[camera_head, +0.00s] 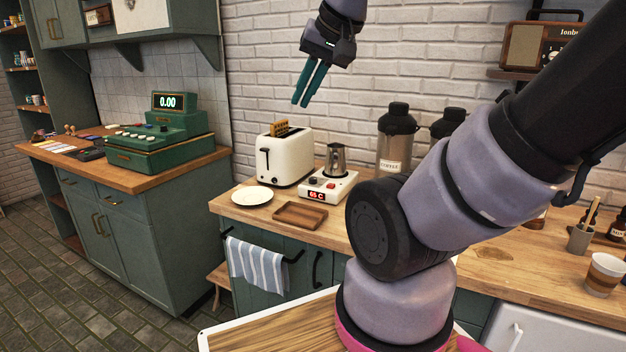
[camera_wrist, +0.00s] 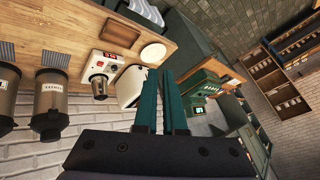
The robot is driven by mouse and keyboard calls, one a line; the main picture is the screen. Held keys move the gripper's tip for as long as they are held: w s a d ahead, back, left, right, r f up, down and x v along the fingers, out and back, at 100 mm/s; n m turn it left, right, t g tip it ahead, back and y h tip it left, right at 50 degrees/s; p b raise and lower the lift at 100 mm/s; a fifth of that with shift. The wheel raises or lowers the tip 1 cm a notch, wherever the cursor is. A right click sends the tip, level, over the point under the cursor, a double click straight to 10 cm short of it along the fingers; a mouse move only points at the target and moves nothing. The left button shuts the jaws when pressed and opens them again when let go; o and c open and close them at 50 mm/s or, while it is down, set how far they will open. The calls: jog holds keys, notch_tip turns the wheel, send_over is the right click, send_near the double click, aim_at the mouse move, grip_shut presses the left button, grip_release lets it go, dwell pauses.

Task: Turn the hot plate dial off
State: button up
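The white hot plate (camera_head: 328,191) stands on the wooden counter with a red lit display reading about 65 C and small dials on its front. A metal moka pot (camera_head: 336,160) stands on top of it. In the wrist view the hot plate (camera_wrist: 96,62) is at upper left, with the pot (camera_wrist: 99,87) on it. My gripper (camera_head: 304,102) is high above the counter, over the toaster and up left of the hot plate, touching nothing. Its two teal fingers are close together with a narrow gap, and the wrist view shows the gripper (camera_wrist: 172,80) empty. The dial's exact setting is too small to read.
A white toaster (camera_head: 284,158) with bread stands left of the hot plate. A white plate (camera_head: 252,196) and wooden tray (camera_head: 299,215) lie in front. Coffee canisters (camera_head: 396,140) stand behind right. My arm crosses the right side. A green register (camera_head: 158,150) is farther left.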

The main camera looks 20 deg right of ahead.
jog(key=o, duration=0.5)
jog(key=shift+w+r, duration=0.1)
jog(key=shift+w, duration=0.1)
jog(key=o, duration=0.3)
jog(key=w+d+m+g, duration=0.1)
jog(key=w+d+m, duration=0.2)
jog(key=w, duration=0.7)
jog(key=shift+r+m+g, duration=0.4)
jog(key=shift+r, duration=0.05)
jog(key=m+g+h, duration=0.2)
jog(key=m+g, duration=0.3)
jog(key=m, duration=0.6)
send_over(313, 178)
notch_tip(313, 178, down, 24)
jog(key=r, duration=0.1)
notch_tip(313, 178, down, 11)
jog(key=shift+s+a+f, duration=0.1)
jog(key=shift+f, duration=0.1)
grip_shut()
